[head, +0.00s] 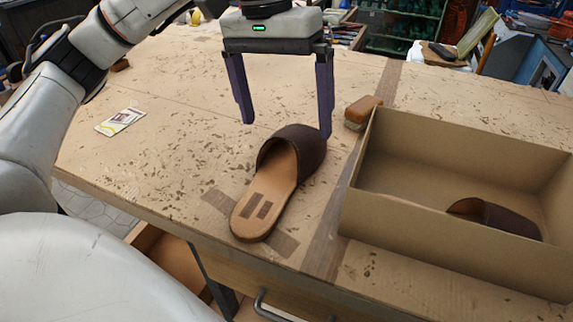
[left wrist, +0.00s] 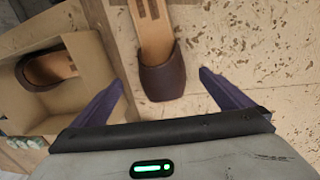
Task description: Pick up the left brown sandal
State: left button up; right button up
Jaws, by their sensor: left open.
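A brown sandal (head: 268,198) with a dark strap and tan sole lies on the workbench, its heel toward the near edge. My left gripper (head: 285,128) is open and empty, pointing down above and behind the strap end. In the left wrist view the sandal's dark strap (left wrist: 162,82) lies between and beyond the two purple fingers of the left gripper (left wrist: 162,85), not visibly touching either. A second brown sandal (head: 495,217) lies inside the cardboard box (head: 455,235) at the right; it also shows in the left wrist view (left wrist: 52,68). My right gripper is not in view.
A brush with a wooden back (head: 362,110) lies beside the box's far left corner. A small paper card (head: 120,121) lies at the left on the workbench (head: 160,165). The bench left of the sandal is mostly clear.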

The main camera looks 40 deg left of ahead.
aim_at(286, 133)
pick_arm(q)
jog(key=f, duration=0.5)
jog(key=shift+w+d+f, duration=0.2)
jog(key=shift+f, duration=0.2)
jog(key=shift+c, duration=0.3)
jog(key=shift+r, duration=0.1)
jog(key=c, duration=1.3)
